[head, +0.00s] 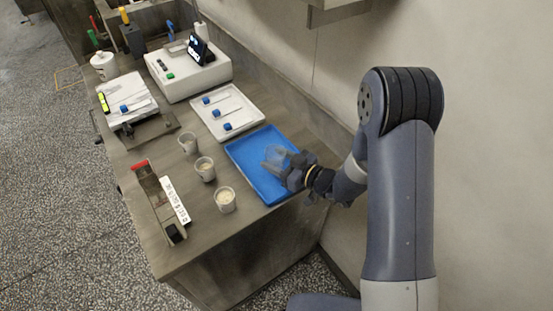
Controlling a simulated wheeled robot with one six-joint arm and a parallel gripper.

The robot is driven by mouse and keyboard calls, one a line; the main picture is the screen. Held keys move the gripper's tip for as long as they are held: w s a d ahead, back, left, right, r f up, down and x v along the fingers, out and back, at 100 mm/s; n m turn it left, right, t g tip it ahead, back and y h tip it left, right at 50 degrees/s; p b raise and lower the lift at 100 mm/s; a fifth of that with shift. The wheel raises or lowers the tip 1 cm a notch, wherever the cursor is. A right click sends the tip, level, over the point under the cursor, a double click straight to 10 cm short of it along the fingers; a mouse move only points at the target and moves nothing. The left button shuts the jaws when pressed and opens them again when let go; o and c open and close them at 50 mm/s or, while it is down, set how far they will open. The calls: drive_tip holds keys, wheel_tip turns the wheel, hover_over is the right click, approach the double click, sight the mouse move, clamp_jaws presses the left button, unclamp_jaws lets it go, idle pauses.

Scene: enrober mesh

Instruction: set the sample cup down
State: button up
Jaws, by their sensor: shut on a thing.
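My gripper (285,167) is over the blue tray (250,152) at the front right of the bench. It is shut on a clear sample cup (273,155), which looks bluish against the tray. The fingers and wrist hide part of the cup. I cannot tell whether the cup's base touches the tray or hangs just above it. Three more cups stand in a row left of the tray: a back cup (188,144), a middle cup (205,169) and a front cup (225,200). The middle and front cups hold pale contents.
A white tray (245,106) with blue-ended tools lies behind the blue tray. A white instrument (190,75) with a dark screen stands further back. A red-ended holder (156,198) and a labelled strip (175,201) lie at the front left. The wall is close on the right.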

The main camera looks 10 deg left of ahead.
drive_tip(key=shift+f, duration=0.25)
drive_tip(key=shift+f, duration=0.1)
drive_tip(key=shift+f+b, duration=0.35)
drive_tip(key=shift+b, duration=0.25)
drive_tip(key=shift+f+b, duration=0.2)
drive_tip(key=shift+b, duration=0.1)
drive_tip(key=o, duration=1)
drive_tip(key=shift+s, duration=0.1)
drive_tip(key=shift+r+p, duration=0.3)
drive_tip(key=shift+p, duration=0.25)
drive_tip(key=b+v, duration=0.1)
drive_tip(key=v, duration=1.1)
drive_tip(key=shift+r+b, duration=0.35)
drive_tip(key=shift+r, duration=0.05)
